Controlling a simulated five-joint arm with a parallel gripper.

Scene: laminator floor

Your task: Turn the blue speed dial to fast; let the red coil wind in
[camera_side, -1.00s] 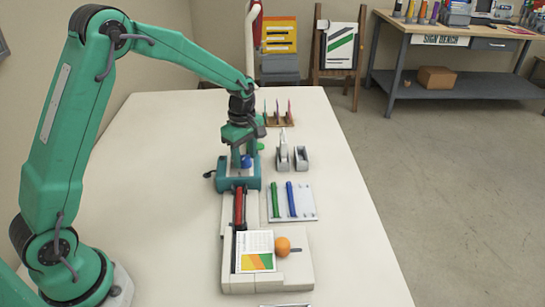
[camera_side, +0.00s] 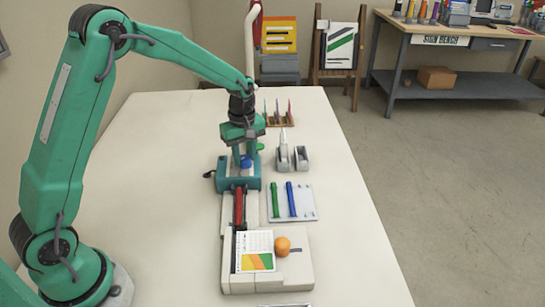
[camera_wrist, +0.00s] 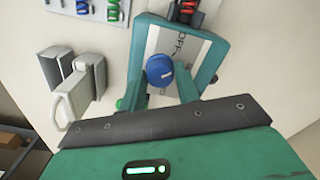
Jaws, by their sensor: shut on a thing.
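The blue speed dial (camera_side: 246,162) sits on a teal machine (camera_side: 225,182) on the white table. In the wrist view the dial (camera_wrist: 159,70) has a white mark on its face and lies between my fingers. My gripper (camera_side: 241,155) points down over the machine and is shut on the dial. The red coil (camera_side: 239,205) lies in a channel in front of the machine. Its end (camera_wrist: 186,8) shows at the top of the wrist view. Lettering on the machine's pale plate is only partly readable.
Green and blue coils lie on a pale board (camera_side: 307,205) to the right. Grey upright pieces (camera_side: 301,158) stand near the machine. The table's right front is clear.

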